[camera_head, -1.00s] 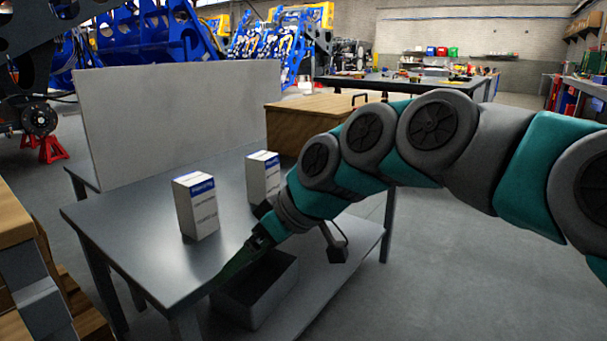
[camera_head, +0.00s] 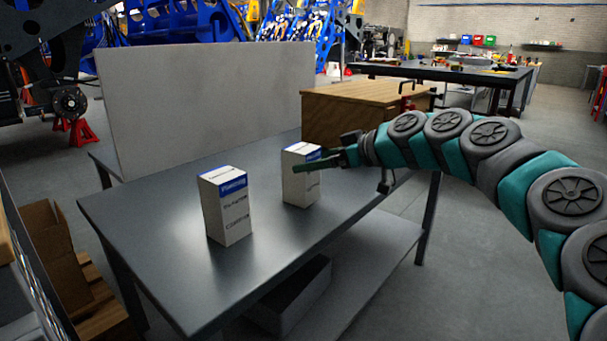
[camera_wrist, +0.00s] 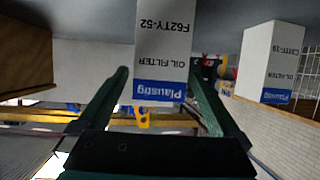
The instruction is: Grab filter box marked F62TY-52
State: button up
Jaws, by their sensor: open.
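The filter box marked F62TY-52 (camera_wrist: 160,45) is white with a blue band and shows upside down in the wrist view, between my two fingers. In the head view, this box (camera_head: 301,191) stands upright on the grey table at the back right. My gripper (camera_head: 308,166) is open at the upper part of that box, coming from the right and partly covering it. In the wrist view, one finger of my gripper (camera_wrist: 158,76) is on each side of the box. I cannot tell whether the fingers touch it.
A second white and blue filter box (camera_head: 226,208) stands nearer on the table (camera_head: 165,235); its label in the wrist view (camera_wrist: 270,62) seems to read C31TF-19. A grey panel (camera_head: 210,95) stands behind. A wooden box (camera_head: 355,112) is at the back right. An open bin (camera_head: 290,298) sits below.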

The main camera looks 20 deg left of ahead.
jog(key=x, duration=0.4)
jog(key=shift+a+r, duration=0.25)
grip_shut()
dwell(0.6)
